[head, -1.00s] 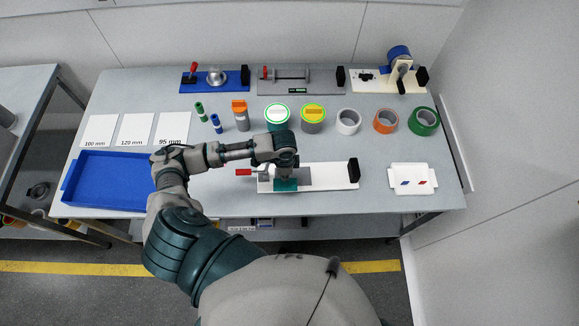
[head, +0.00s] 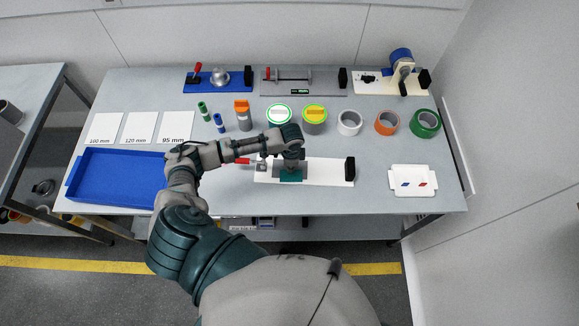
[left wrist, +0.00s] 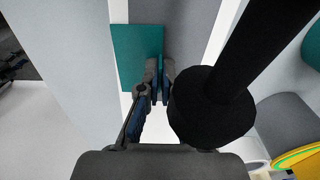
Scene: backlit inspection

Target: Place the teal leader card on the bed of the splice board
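The splice board (head: 330,173) is a white plate near the table's front, with a red-handled clamp (head: 261,165) at its left end and a black block (head: 350,170) at its right end. The teal leader card (head: 291,177) is under my left gripper (head: 291,165), over the front part of the board. In the left wrist view the teal card (left wrist: 137,58) lies against the nearly closed fingers of the left gripper (left wrist: 158,70), which look shut on its edge. A grey strip (left wrist: 187,30) shows beside the card. I cannot tell whether the card touches the bed. My right gripper is out of view.
A blue tray (head: 75,187) is at the left and a white tray (head: 413,178) at the right. Several tape rolls, including a green one (head: 424,123), stand behind the board. Fixtures line the back edge. The table between board and white tray is clear.

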